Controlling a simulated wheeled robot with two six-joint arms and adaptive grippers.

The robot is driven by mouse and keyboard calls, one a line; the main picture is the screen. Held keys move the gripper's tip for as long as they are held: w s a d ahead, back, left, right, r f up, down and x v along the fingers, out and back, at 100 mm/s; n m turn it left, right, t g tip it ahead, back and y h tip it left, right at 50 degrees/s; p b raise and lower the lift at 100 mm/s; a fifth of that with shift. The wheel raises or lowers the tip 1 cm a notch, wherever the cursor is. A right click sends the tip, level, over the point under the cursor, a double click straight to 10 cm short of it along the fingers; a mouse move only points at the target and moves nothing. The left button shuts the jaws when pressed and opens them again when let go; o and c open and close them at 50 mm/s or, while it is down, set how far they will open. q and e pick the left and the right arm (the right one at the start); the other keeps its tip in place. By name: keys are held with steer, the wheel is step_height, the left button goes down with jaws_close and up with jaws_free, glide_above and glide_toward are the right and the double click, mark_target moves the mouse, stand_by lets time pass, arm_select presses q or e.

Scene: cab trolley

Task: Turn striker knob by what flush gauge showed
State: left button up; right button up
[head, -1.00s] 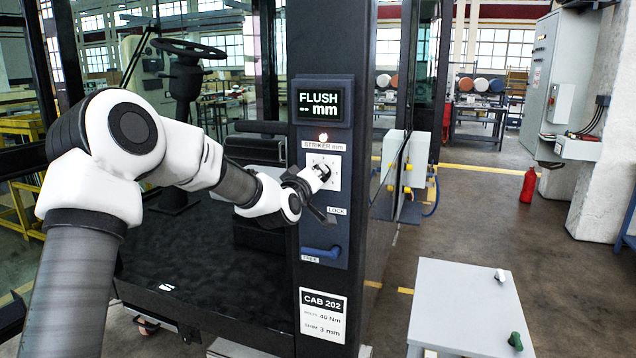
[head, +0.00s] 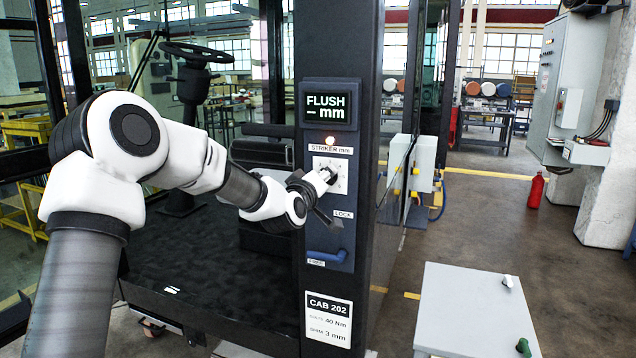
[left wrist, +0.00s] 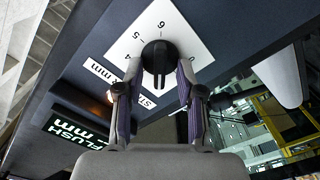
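The striker knob (left wrist: 158,62) is black and round with a raised grip bar, on a white numbered dial plate (left wrist: 118,50) on the dark cab post. In the head view the dial plate (head: 341,166) sits under the STRIKER mm label, and the gripper partly hides the knob. My left gripper (head: 326,178) is at the knob. In the left wrist view its fingers (left wrist: 158,75) are spread, one on each side of the knob; I cannot tell whether they touch it. The flush gauge display (head: 328,106) above reads FLUSH with dashes and mm. My right gripper is not in view.
A small lit lamp (head: 330,141) sits between display and dial. A blue handle (head: 326,256) under a LOCK label is below the dial. A CAB 202 card (head: 329,318) is lower on the post. A grey cabinet top (head: 465,310) stands at the lower right.

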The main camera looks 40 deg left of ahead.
arm_select(q)
steer(key=v, duration=1.1)
steer(key=shift+s, duration=0.25)
steer(key=d+f+m+g+h, duration=0.1)
steer(key=d+f+m+g, duration=0.15)
steer(key=f, duration=0.95)
steer(key=d+f+m+g+h, duration=0.1)
steer(key=d+f+g, duration=0.15)
steer(key=f, duration=0.95)
steer(key=s+d+f+m+g+h, duration=0.1)
steer(key=s+d+f+m+g, duration=0.15)
steer(key=s+f, duration=0.55)
steer(key=s+d+f+m+g, duration=0.1)
steer(key=s+d+f+g, duration=0.25)
steer(key=f, duration=0.75)
steer(key=s+d+f+m+g, duration=0.1)
steer(key=s+d+f+g, duration=0.1)
steer(key=s, duration=0.6)
steer(key=s+d+f+m+g+h, duration=0.1)
steer(key=s+d+f+m+g, duration=0.1)
steer(key=s+f, duration=0.3)
steer(key=s+d+f+m+g, duration=0.1)
steer(key=s+d+f+g, duration=0.1)
steer(key=s, duration=0.8)
steer(key=shift+s+d+f+h, duration=0.2)
steer(key=shift+s+f+h, duration=0.1)
steer(key=shift+f, duration=0.45)
